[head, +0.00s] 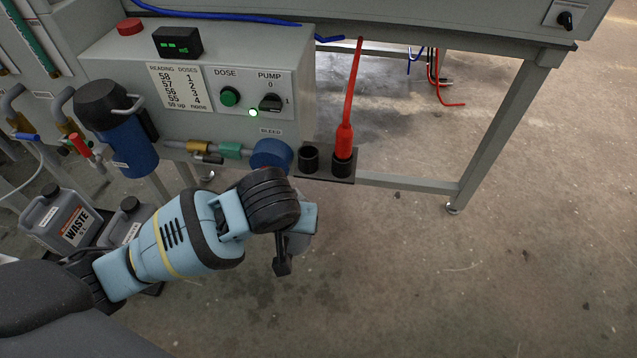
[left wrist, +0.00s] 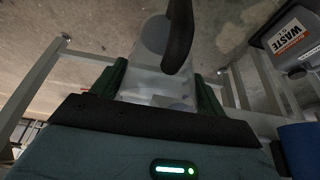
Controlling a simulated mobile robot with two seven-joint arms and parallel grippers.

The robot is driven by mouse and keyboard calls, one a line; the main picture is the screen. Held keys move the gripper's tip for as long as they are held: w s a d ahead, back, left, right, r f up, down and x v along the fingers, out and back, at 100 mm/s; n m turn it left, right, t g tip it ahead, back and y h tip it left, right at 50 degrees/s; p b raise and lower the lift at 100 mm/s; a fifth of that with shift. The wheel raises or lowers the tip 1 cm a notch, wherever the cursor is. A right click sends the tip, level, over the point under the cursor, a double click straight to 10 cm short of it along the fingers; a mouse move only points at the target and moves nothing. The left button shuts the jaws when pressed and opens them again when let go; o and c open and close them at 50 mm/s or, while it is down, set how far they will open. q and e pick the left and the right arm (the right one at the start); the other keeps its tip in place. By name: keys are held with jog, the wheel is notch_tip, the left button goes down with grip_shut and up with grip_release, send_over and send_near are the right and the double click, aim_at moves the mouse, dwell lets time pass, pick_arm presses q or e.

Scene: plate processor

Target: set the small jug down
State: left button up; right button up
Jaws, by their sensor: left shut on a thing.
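My left gripper (head: 296,226) reaches in from the left in the head view, in front of and below the machine's bleed pipe. In the left wrist view its two dark green fingers (left wrist: 158,82) are shut on the small jug (left wrist: 150,85). The jug is pale and translucent, with a dark curved piece that looks like its handle. In the head view the jug is mostly hidden by my gripper; a grey part (head: 298,243) shows beside a black piece. It appears held above the floor. My right gripper is in neither view.
The blue round fitting (head: 271,154) on the bleed pipe is close above my gripper. Two black holders (head: 309,160) stand beside it, the right one with a red probe (head: 344,140). Grey waste containers (head: 68,216) stand at left. The floor at right (head: 400,270) is clear.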

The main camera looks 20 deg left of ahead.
pick_arm(q)
jog(key=s+a+r+m, duration=0.1)
jog(key=s+r, duration=0.3)
jog(key=r, duration=0.4)
jog(key=s+r+m+h, duration=0.1)
jog(key=s+r, duration=0.3)
jog(key=r, duration=0.4)
jog(key=shift+s+a+r+m+p, duration=0.2)
jog(key=shift+a+m+p, duration=0.15)
jog(key=shift+m, duration=0.05)
jog(key=shift+d, duration=0.1)
